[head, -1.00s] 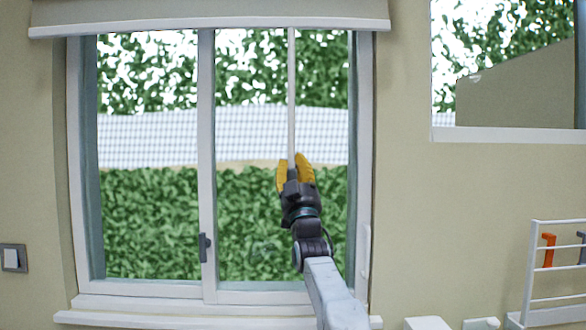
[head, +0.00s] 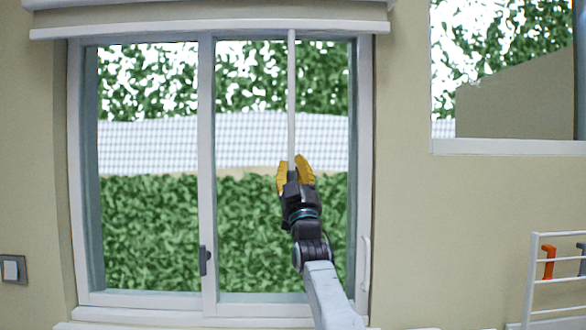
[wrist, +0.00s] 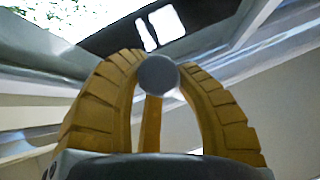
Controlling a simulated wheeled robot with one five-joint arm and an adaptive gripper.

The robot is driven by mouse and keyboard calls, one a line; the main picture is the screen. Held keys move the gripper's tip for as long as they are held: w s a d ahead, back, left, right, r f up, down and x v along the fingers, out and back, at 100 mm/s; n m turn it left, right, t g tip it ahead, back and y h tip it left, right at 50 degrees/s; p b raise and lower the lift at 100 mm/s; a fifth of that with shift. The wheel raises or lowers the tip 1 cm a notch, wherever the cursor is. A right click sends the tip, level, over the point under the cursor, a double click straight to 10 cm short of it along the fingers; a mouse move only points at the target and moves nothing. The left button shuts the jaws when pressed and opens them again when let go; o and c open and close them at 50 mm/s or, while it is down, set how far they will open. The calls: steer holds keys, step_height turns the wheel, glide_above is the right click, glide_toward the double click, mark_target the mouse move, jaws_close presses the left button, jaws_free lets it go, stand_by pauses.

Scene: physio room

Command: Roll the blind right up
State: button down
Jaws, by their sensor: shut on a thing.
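The blind shows at the top of the window as a narrow strip of beige fabric (head: 150,17) above a white bottom bar (head: 150,32). A white casing (head: 210,4) runs along the picture's top edge, just above that strip. A thin white rod (head: 291,100) hangs upright from the bar, right of the window's middle. My gripper (head: 293,165), with yellow fingers, is shut on the rod's lower part. In the wrist view the yellow fingers (wrist: 157,85) close around the rod, whose round grey end (wrist: 157,73) shows between them.
The sliding window (head: 206,180) stands behind my arm, with a dark latch (head: 204,260) on its middle frame. A white rack (head: 555,280) with an orange item stands lower right. A switch (head: 12,268) is at left.

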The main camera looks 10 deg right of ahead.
steer(key=shift+s+r, duration=0.15)
steer(key=shift+r, duration=0.05)
steer(key=c, duration=1.2)
jaws_free()
steer(key=shift+s, duration=0.1)
steer(key=o, duration=0.4)
steer(key=shift+f, duration=0.1)
steer(key=shift+c, duration=0.2)
steer(key=shift+s+f, duration=0.1)
steer(key=shift+f, duration=0.15)
steer(key=shift+v, duration=1.25)
steer(key=shift+s+r, duration=0.15)
steer(key=shift+s, duration=1.05)
steer(key=s, duration=0.9)
steer(key=shift+s, duration=0.25)
